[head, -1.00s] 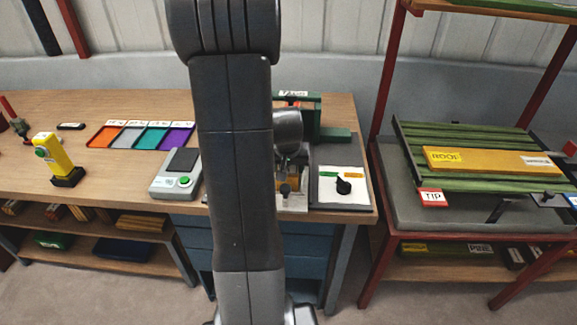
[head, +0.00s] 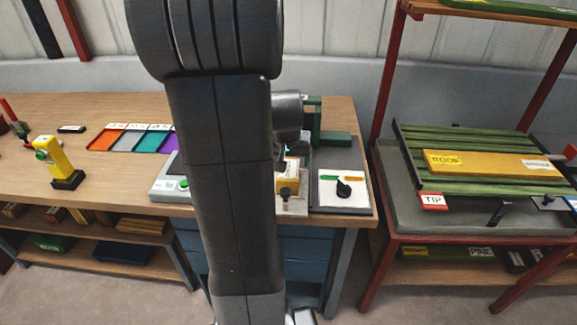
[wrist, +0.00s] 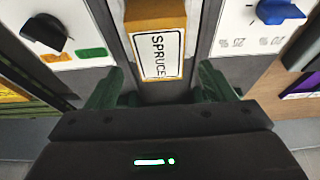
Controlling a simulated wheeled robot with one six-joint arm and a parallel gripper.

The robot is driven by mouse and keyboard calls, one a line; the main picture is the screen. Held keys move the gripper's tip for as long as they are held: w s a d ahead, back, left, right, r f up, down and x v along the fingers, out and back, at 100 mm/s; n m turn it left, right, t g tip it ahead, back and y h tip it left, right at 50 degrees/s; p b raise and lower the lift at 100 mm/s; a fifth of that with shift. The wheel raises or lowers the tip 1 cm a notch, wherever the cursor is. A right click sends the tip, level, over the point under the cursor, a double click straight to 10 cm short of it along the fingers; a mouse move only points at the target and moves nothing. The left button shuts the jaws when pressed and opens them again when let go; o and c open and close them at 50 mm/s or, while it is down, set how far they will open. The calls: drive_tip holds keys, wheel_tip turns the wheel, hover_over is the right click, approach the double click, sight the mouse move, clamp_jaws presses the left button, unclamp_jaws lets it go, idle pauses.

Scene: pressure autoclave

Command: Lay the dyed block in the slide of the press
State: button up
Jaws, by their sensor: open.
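An orange-yellow block (wrist: 155,18) with a white label reading SPRUCE lies in the middle of the wrist view, on a grey strip between two white panels. It also shows in the head view (head: 292,172), beside my arm at the green press (head: 333,139). The arm hides much of the press and its slide, so I cannot tell how the block sits in the slide. My gripper (wrist: 161,76) is open. Its two green fingers stand apart, one on each side of the block's near end, and I see no contact.
A white panel with a black knob (head: 343,188) is right of the press. Coloured trays (head: 104,139) and a yellow tool (head: 57,160) stand farther left. A rack with green slats (head: 480,150) is at right.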

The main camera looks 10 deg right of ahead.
drive_tip(key=shift+v, duration=2.75)
